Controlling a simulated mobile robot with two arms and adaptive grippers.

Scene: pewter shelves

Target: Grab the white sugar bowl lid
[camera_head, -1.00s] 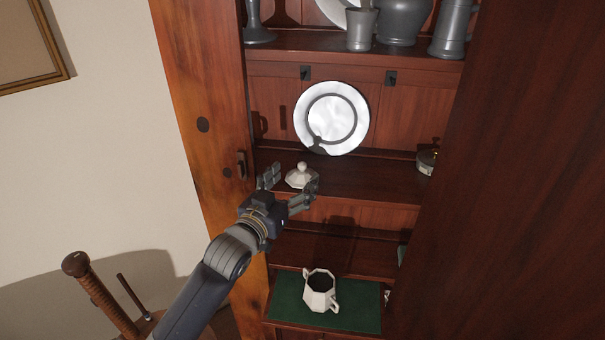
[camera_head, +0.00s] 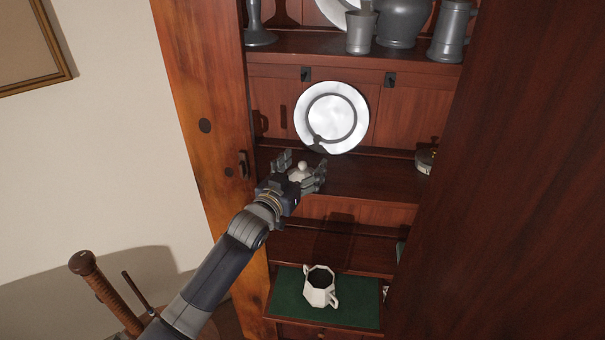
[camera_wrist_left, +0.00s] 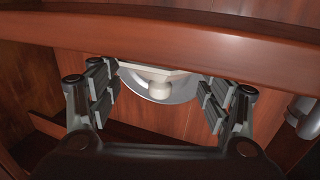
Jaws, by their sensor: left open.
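The white sugar bowl lid (camera_head: 301,174) sits knob up on the middle shelf, in front of the plate. My left gripper (camera_head: 302,167) is open, with one finger on each side of the lid; its palm hides the lid's lower part in the head view. In the left wrist view the lid (camera_wrist_left: 152,73) appears upside down, its knob hanging toward the picture's middle. There the open left gripper (camera_wrist_left: 163,95) has visible gaps between both fingers and the lid. The white sugar bowl (camera_head: 320,289) stands on the green-lined lower surface. My right gripper is not in view.
A round pewter plate (camera_head: 331,117) leans against the cupboard back behind the lid. A small metal container (camera_head: 426,161) is at the shelf's right end. Pewter vessels stand on the shelf above (camera_head: 300,41). The cupboard's left upright (camera_head: 200,90) is close to my arm.

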